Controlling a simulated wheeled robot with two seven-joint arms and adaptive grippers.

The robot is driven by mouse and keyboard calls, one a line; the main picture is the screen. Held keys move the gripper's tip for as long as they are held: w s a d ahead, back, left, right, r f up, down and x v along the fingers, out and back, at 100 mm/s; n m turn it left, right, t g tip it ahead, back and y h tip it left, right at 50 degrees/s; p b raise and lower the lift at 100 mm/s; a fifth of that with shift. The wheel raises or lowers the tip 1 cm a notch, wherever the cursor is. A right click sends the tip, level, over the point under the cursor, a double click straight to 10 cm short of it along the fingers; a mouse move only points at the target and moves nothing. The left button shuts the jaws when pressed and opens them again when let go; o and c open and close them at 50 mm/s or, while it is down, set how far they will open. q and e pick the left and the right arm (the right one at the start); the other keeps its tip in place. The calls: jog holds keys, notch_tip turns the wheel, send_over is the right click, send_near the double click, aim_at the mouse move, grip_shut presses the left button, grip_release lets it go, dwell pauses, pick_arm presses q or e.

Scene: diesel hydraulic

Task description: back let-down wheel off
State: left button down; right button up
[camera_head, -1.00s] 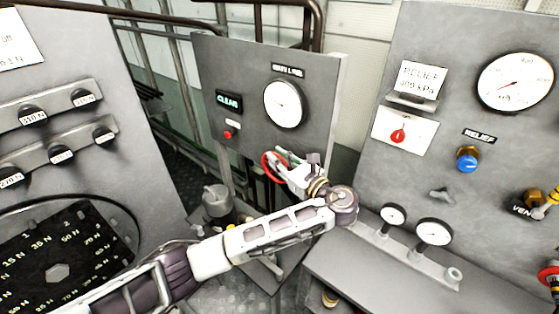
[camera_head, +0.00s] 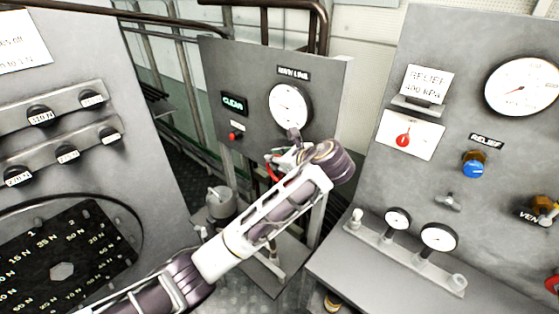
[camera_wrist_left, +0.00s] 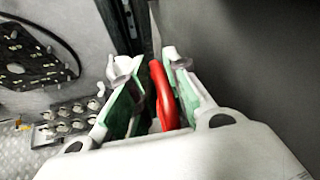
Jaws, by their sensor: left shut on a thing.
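The red let-down wheel (camera_head: 272,172) is on the middle grey panel, below the round dial, and is mostly hidden behind my left gripper in the head view. My left gripper (camera_head: 277,160) is at the wheel. In the left wrist view the wheel's red rim (camera_wrist_left: 163,98) runs between the green-padded fingers (camera_wrist_left: 150,95), and the gripper is shut on it. My left wrist is raised and tilted over the wheel. My right gripper is in neither view.
The middle panel bears a gauge (camera_head: 290,106), a green "CLEAR" display (camera_head: 234,103) and a small red button (camera_head: 236,135). A relief panel with a blue-capped knob (camera_head: 473,165) stands at right. Two small gauges (camera_head: 438,237) sit on the bench below. A weight board (camera_head: 62,245) is at left.

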pick_arm(q)
jog(key=shift+a+g+h, duration=0.1)
jog(key=shift+g+h, duration=0.2)
jog(key=shift+h, duration=0.1)
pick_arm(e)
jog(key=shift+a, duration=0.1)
pick_arm(q)
jog(key=c, duration=1.7)
grip_release()
jog(key=shift+o, duration=0.5)
jog(key=shift+w, duration=0.1)
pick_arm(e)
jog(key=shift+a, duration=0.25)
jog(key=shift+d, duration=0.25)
pick_arm(q)
jog(key=shift+s+d+t+y, duration=0.2)
jog(key=shift+d+t+y, duration=0.05)
jog(key=shift+t+y, duration=0.45)
jog(key=shift+s+d+t+y, duration=0.25)
jog(key=shift+t+y, duration=0.35)
jog(key=shift+y, duration=0.2)
jog(key=shift+s+d+m+t+y, duration=0.2)
jog(key=shift+d+m+t+y, duration=0.2)
jog(key=shift+t+y, duration=0.45)
